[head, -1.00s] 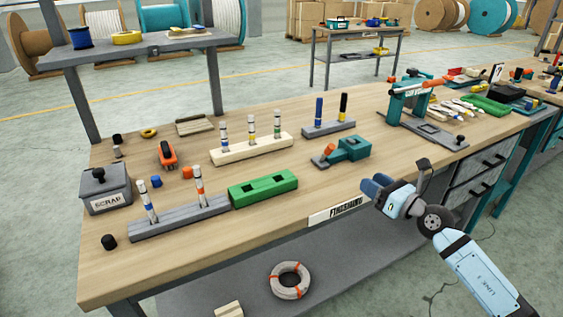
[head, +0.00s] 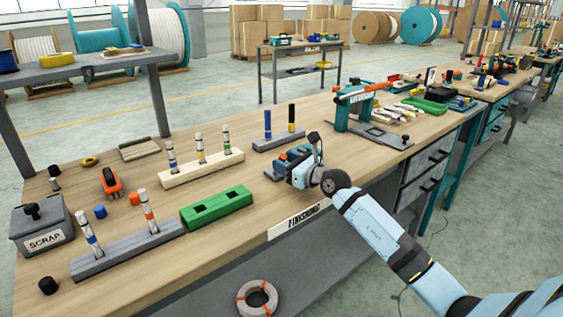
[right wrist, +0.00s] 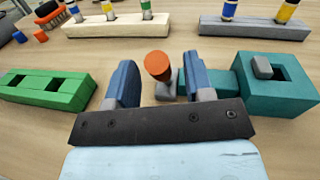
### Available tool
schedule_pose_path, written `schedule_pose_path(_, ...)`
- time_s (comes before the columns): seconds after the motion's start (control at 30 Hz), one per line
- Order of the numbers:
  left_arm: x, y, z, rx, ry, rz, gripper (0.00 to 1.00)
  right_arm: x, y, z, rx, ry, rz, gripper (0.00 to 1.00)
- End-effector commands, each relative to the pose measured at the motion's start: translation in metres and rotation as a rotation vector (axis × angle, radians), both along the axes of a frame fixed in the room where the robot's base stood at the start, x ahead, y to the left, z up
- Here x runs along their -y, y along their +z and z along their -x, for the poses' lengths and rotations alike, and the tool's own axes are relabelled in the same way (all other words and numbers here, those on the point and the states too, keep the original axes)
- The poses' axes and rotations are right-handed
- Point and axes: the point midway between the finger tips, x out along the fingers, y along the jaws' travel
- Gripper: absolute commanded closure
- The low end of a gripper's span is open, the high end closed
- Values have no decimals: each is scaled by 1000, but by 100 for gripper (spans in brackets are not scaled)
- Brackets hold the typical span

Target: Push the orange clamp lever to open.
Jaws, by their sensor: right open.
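The orange clamp lever (right wrist: 158,66) shows in the right wrist view as a round orange knob on a short grey stem. It belongs to a teal clamp (right wrist: 275,86) with a square opening, lying on the bench to the right of the knob. My right gripper (right wrist: 160,85) is open, and its two blue fingers stand on either side of the knob in that view. I cannot tell whether either finger touches it. In the head view, my right gripper (head: 296,168) covers most of the clamp and hides the lever. My left gripper is not in view.
A green block (head: 216,206) with square slots lies left of the clamp. A cream rack (head: 200,170) and a grey rack (head: 278,141) holding marked rods stand behind. A teal press stand (head: 355,110) is at the right. The bench's front edge is close below my arm.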

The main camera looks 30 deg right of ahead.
Motion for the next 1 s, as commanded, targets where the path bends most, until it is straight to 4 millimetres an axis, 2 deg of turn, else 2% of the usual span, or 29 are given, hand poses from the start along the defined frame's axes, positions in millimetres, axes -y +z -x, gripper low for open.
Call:
schedule_pose_path(0.2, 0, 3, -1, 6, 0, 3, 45, -4, -1, -15, 0, 0, -1, 52)
schedule_pose_path(0.47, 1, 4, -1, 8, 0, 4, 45, -4, 0, -15, -1, 0, -1, 52)
schedule_pose_path(0.67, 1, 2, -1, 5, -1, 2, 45, -4, 0, -15, 0, 0, -1, 96)
schedule_pose_path(0.7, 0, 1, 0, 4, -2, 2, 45, -4, 0, -15, 0, 0, -1, 100)
schedule_pose_path(1.0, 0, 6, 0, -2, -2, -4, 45, -4, 3, -16, -14, 1, 1, 100)
